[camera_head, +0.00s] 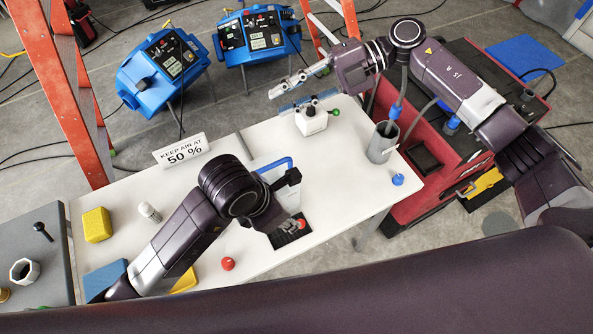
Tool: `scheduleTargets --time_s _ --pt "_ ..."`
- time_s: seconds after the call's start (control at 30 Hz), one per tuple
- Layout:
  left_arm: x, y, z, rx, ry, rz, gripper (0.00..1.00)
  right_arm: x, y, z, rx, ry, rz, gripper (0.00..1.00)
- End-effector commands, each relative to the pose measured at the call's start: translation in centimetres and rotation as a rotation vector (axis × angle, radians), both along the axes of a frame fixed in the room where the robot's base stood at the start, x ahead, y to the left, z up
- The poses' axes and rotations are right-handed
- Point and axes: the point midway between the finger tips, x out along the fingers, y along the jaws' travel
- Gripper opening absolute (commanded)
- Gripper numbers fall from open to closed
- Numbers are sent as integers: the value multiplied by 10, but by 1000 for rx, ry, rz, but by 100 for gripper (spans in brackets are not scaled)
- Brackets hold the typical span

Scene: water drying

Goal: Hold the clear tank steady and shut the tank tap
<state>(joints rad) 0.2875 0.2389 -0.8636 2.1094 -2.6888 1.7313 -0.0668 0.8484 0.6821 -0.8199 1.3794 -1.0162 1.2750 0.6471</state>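A small whitish container (312,122) with dark fittings on top stands near the back edge of the white table. A green knob (334,112) shows at its right side; these look like the tank and its tap, but whether the knob is open or shut is too small to tell. My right gripper (276,103) is open, its two fingers apart, pointing left over the container; contact is unclear. My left gripper (288,220) points down at the table's middle, over a dark patch (290,236) with a red-topped item (302,224). Its fingertips are mostly hidden.
On the white table (345,160) stand a grey cylinder (382,144), a blue cone-like item (398,179), a red knob (228,264), a yellow sponge (97,224) and a sign (181,150). Blue machines (163,70) stand behind; a red cart (440,165) is at right.

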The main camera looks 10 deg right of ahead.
Motion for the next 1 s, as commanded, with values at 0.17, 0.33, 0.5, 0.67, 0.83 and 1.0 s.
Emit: scheduleTargets --time_s 0.17,0.33,0.5,0.67,0.83,1.0 --pt "0 0 0 0 0 0 29 -49 7 -74 -419 5 191 22" --pt "0 0 0 0 0 0 29 -68 -14 -129 -795 -85 305 22" --pt "0 0 0 0 0 0 29 -72 -16 -164 -1011 -287 441 22" --pt "0 0 0 0 0 0 29 -72 -10 -179 -1089 -437 538 22" --pt "0 0 0 0 0 0 29 -72 -7 -190 -1108 -485 572 22" --pt "0 0 0 0 0 0 29 -73 -8 -215 -1109 -482 572 22"
